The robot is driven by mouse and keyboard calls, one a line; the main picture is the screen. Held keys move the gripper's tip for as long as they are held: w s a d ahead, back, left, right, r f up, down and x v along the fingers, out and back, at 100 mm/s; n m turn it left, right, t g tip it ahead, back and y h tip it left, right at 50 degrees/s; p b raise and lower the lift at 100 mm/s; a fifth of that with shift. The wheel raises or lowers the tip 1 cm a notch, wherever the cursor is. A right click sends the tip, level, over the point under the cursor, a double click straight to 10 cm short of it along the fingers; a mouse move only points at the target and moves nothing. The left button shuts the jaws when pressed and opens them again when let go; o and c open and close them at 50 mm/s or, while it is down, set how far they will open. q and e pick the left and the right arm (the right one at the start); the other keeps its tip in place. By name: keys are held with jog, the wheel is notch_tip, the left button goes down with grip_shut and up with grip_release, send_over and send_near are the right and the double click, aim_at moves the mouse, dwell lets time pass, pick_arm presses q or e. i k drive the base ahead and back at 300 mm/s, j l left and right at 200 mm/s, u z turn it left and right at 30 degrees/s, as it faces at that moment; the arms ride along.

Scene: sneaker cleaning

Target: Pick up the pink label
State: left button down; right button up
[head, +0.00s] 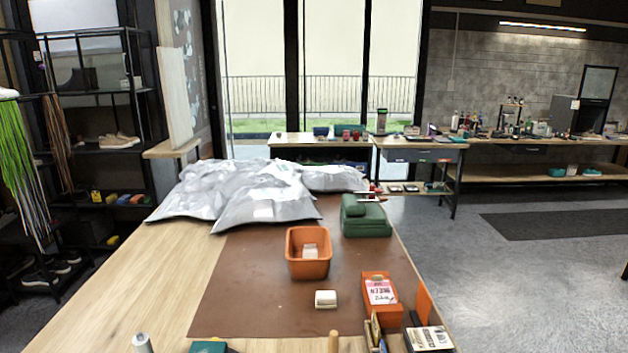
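A pink and white label (380,291) with dark print lies on an orange box (391,313) at the right side of the brown mat. It appears to lie flat on the box's top; I cannot tell whether it is loose or stuck on. Neither of my grippers shows in the head view.
An orange bin (308,268) holding a small pale item and a white block (326,299) stand on the brown mat (240,300). A green case (364,217) and silvery bags (265,200) lie farther back. Small items crowd the near right edge. The mat's left part is clear.

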aim_at(379, 290)
jog(key=i+l, duration=0.15)
jog(key=l, duration=0.3)
jog(key=i+l, duration=0.15)
jog(key=l, duration=0.3)
jog(key=i+l+u, duration=0.1)
jog(key=l, duration=0.35)
jog(key=i+l, duration=0.2)
jog(key=l, duration=0.25)
jog(key=i+l, duration=0.15)
jog(key=l, duration=0.3)
jog(key=i+l, duration=0.1)
jog(key=l, duration=0.4)
jog(key=i+l+u, duration=0.1)
jog(key=l, duration=0.35)
jog(key=i+l, duration=0.2)
jog(key=l, duration=0.25)
